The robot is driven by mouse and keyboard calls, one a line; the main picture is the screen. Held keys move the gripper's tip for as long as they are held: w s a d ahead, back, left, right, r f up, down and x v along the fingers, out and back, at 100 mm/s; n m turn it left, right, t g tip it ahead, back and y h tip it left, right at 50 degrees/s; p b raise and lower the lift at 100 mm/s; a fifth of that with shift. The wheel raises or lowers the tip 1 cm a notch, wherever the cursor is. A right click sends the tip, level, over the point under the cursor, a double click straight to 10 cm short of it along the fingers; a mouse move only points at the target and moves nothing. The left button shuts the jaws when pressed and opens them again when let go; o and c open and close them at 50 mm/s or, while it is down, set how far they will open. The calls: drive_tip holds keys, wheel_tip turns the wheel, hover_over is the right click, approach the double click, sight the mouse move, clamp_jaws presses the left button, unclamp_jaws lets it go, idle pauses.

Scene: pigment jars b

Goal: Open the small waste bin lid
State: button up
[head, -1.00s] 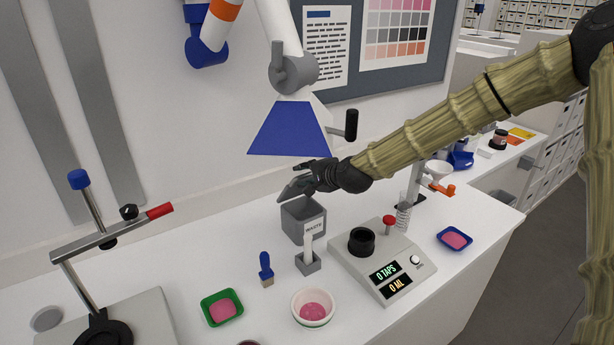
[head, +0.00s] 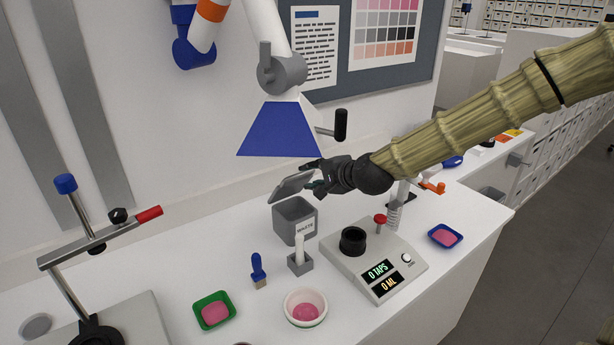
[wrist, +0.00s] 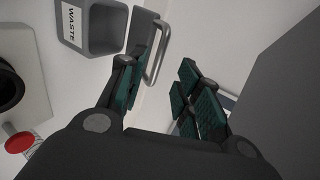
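The small waste bin (head: 295,222) is a grey box labelled WASTE on the white bench, and its open top shows. Its grey lid (head: 290,187) is tilted up, well clear of the front rim. My gripper (head: 312,180) is at the right side of the raised lid. In the wrist view, the bin (wrist: 92,35) is at the upper left and the lid (wrist: 141,28) shows nearly edge-on beside it. The lid's handle (wrist: 160,52) lies near the left finger. My gripper's fingers (wrist: 163,92) are apart with a gap between them. Contact with the lid cannot be told.
A holder with a white pestle-like tool (head: 300,262) stands in front of the bin, with a blue brush (head: 258,270) to its left. A dispenser scale (head: 385,278) stands to the right. A blue lamp-like hood (head: 280,130) hangs above. Bare bench lies left of the bin.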

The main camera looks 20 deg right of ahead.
sight(292, 186)
drive_tip(key=shift+v, duration=1.5)
drive_tip(key=shift+f+b, duration=0.3)
drive_tip(key=shift+f, duration=0.05)
drive_tip(key=c, duration=0.6)
drive_tip(key=f+t+b, duration=0.1)
drive_tip(key=f+b, duration=0.1)
drive_tip(key=b, duration=0.1)
drive_tip(key=f+t+y+b, duration=0.1)
drive_tip(key=f+b, duration=0.2)
drive_tip(key=d+f+t+b, duration=0.1)
drive_tip(key=f+b, duration=0.2)
drive_tip(key=shift+w+f+t+y+b, duration=0.1)
drive_tip(key=shift+w+t+y+b, duration=0.2)
drive_tip(key=shift+w+b, duration=0.1)
clamp_jaws()
drive_tip(key=s+d+f+t+y+b, duration=0.2)
drive_tip(key=s+d+f+t+b, duration=0.3)
drive_tip(key=b, duration=0.5)
drive_tip(key=w+a+r+p, duration=0.1)
drive_tip(key=w+a+r, duration=0.1)
drive_tip(key=w, duration=0.4)
drive_tip(key=w+a+r+t+p, duration=0.1)
drive_tip(key=w+a+r+p, duration=0.1)
drive_tip(key=w, duration=0.4)
wheel_tip(292, 186, up, 3)
drive_tip(key=shift+w+a+f, duration=0.15)
drive_tip(key=shift+w+a, duration=0.05)
drive_tip(key=shift+a, duration=0.6)
